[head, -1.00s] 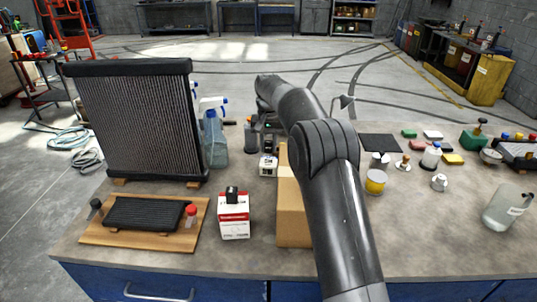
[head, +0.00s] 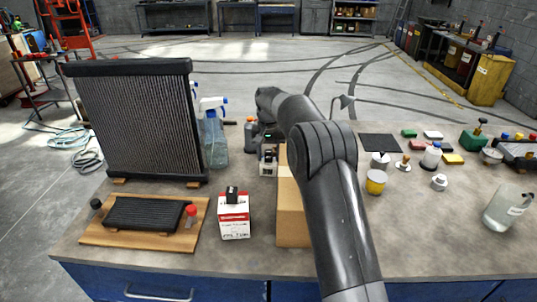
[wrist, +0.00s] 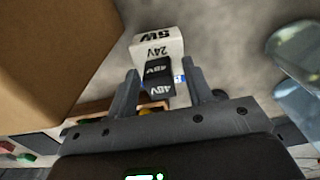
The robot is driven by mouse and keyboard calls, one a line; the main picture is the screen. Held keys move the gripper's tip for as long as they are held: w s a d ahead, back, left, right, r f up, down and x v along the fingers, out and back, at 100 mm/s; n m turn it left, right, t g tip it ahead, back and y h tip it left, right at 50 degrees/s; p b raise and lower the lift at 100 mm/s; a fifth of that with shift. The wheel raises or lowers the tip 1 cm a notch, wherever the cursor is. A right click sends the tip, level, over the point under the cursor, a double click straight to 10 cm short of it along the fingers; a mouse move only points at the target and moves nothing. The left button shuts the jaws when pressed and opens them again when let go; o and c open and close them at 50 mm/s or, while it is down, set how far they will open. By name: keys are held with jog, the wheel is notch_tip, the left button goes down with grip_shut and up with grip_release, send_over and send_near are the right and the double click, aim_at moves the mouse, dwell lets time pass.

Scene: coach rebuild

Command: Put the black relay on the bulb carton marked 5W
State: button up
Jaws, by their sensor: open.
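A black relay marked 48V (wrist: 158,80) is between my gripper's two fingers (wrist: 160,88) in the wrist view. The fingers are spread, with a gap on each side of it. The white bulb carton marked 5W and 24V (wrist: 157,43) shows behind and around the relay, which overlaps it. The relay looks to be on the carton, but I cannot see the contact. In the head view the carton (head: 268,168) stands left of the brown box, with my gripper low over it.
A brown cardboard box (head: 291,215) stands close beside the carton. A red-and-white carton with a small black block on top (head: 234,220) is in front. A large radiator (head: 140,125) and spray bottles (head: 216,140) stand to the left.

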aim_at(268, 151)
jog(key=shift+r, duration=0.1)
notch_tip(268, 151, up, 11)
jog(key=s+d+r+t, duration=0.1)
jog(key=s+d+r, duration=0.55)
jog(key=s, duration=0.35)
jog(key=s+d+r+t, duration=0.2)
jog(key=s+d+r, duration=0.45)
jog(key=s, duration=0.35)
jog(key=s+d+f+t, duration=0.1)
jog(key=s+d+f, duration=0.1)
jog(key=s, duration=0.6)
jog(key=s+d+f, duration=0.2)
jog(key=s+f, duration=0.2)
jog(key=s, duration=0.5)
jog(key=s+d+f+t, duration=0.1)
jog(key=s+f, duration=0.3)
jog(key=s, duration=0.5)
jog(key=shift+d+t, duration=0.3)
jog(key=shift+d, duration=0.2)
